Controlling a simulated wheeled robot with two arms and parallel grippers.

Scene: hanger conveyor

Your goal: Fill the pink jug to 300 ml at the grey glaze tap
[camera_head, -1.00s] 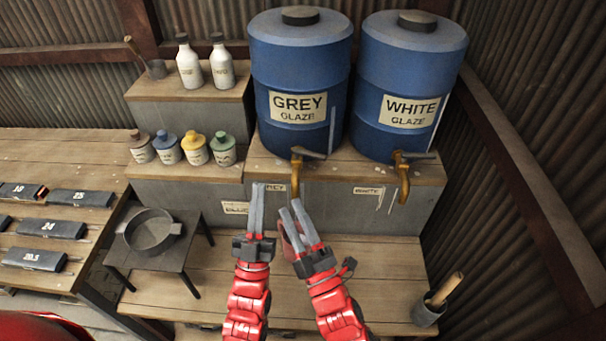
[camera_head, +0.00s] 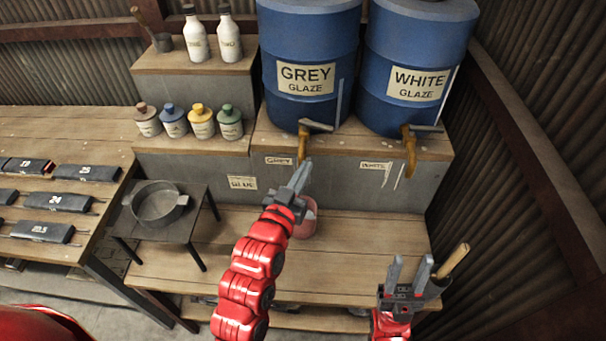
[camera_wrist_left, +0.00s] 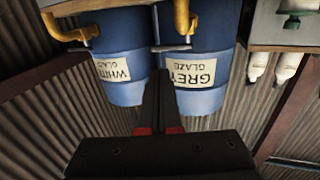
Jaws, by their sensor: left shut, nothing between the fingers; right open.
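The pink jug (camera_head: 306,220) stands on the lower wooden bench below the grey glaze tap, partly hidden behind my left gripper. The grey glaze tap (camera_head: 305,143) is a brass spout with a grey lever on the blue drum labelled GREY GLAZE (camera_head: 306,80). The tap also shows in the left wrist view (camera_wrist_left: 182,18). My left gripper (camera_head: 304,168) is shut and empty, its fingertips just below the tap's spout in the picture. My right gripper (camera_head: 409,264) is open and empty at the lower right, away from the jug. The jug's contents and markings cannot be made out.
The white glaze drum (camera_head: 414,70) with its own tap (camera_head: 410,150) stands to the right. A holder with a wooden handle (camera_head: 455,260) is close to my right gripper. A pan (camera_head: 160,203) sits on a small dark table at the left. The bench's middle is clear.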

